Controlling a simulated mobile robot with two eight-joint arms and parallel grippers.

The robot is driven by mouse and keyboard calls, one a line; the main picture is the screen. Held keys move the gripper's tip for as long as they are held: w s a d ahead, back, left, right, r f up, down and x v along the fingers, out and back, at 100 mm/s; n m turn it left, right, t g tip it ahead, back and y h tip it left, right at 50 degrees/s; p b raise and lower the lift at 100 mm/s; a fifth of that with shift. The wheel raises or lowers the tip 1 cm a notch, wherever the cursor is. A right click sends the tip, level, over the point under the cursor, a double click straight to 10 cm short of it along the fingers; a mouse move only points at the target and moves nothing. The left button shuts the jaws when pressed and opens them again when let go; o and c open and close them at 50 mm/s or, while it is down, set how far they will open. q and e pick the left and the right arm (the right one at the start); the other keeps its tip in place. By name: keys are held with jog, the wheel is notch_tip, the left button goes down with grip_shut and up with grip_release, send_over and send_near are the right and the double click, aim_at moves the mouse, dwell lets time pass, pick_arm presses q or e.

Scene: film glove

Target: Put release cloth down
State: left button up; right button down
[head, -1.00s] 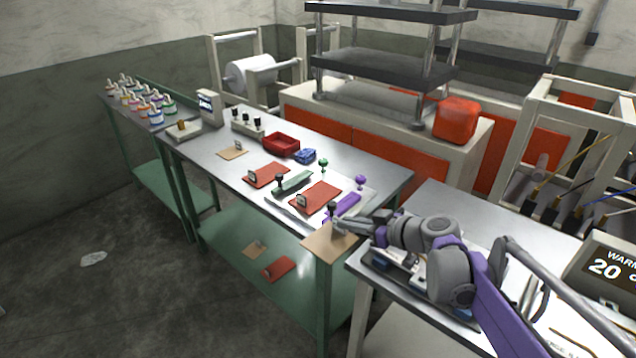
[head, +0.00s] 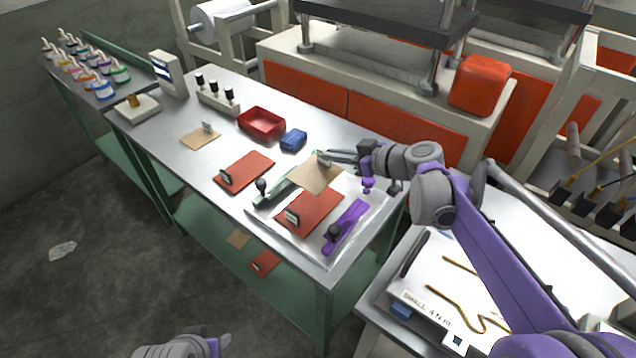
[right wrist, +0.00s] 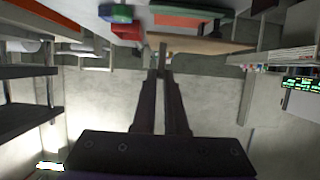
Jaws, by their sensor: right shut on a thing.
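The release cloth appears to be the tan square sheet (head: 313,176). My right gripper (head: 328,157) is shut on its far edge, near a small clip. The sheet hangs over the pale board (head: 318,252), above the green bar (head: 270,196) and beside a red sheet (head: 311,210). I cannot tell whether it touches anything below. In the right wrist view the fingers (right wrist: 161,62) are close together, with the tan sheet (right wrist: 215,46) beyond their tips. My left gripper (head: 219,343) shows only partly at the bottom edge; its jaws are unclear.
A purple bar (head: 346,226) lies at the board's right side. Another red sheet (head: 243,171), a second tan square (head: 200,139), a red tray (head: 261,122) and a blue block (head: 293,140) lie on the steel bench. Bare bench (head: 160,124) shows at the left.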

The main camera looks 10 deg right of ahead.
aim_at(333, 171)
jog(key=f, duration=0.4)
jog(key=shift+s+f+b, duration=0.3)
jog(key=shift+s, duration=0.05)
jog(key=shift+w+f, duration=0.1)
jog(key=shift+f, duration=2.2)
jog(key=shift+f+b, duration=0.1)
jog(key=shift+b, duration=0.2)
jog(key=c, duration=1)
grip_release()
jog(key=shift+o, duration=0.2)
jog(key=shift+d+r, duration=0.15)
jog(key=shift+r, duration=0.1)
jog(key=v, duration=0.7)
